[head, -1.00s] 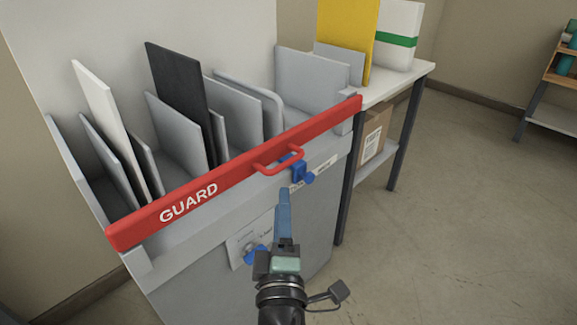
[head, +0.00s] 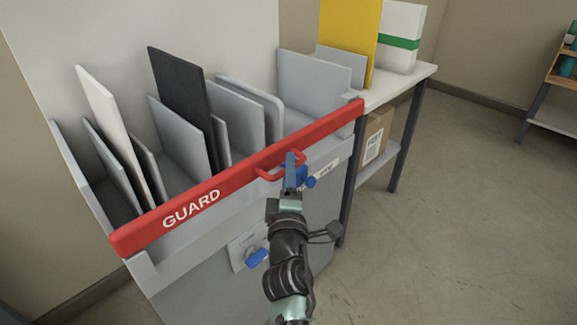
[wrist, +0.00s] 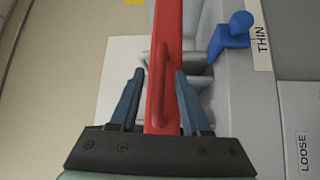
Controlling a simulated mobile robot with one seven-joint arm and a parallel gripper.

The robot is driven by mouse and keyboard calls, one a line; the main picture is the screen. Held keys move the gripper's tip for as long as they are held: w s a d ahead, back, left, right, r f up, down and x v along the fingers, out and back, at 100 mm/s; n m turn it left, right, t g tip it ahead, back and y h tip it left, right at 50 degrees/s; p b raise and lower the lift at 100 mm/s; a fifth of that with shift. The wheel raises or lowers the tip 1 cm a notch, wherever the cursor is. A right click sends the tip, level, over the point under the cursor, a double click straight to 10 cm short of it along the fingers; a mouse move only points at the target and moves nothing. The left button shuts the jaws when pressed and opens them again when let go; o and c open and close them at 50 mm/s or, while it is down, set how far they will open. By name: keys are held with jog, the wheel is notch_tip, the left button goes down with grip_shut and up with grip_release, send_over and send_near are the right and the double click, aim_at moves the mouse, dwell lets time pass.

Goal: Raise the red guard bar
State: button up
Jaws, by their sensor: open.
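Gaps show beside both fingers. I cannot tell how deep the handle sits between them.
A blue knob (wrist: 231,37) beside a THIN label is close to the handle. A lower blue knob (head: 257,257) is on the front panel. Several upright panels fill the slots behind the bar. A side table (head: 420,72) stands at right; open floor lies beyond.

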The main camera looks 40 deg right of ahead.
jog(key=shift+w+d+r, duration=0.1)
jog(key=shift+w+d, duration=0.2)
jog(key=shift+w, duration=0.05)
grip_shut()
dwell(1.3)
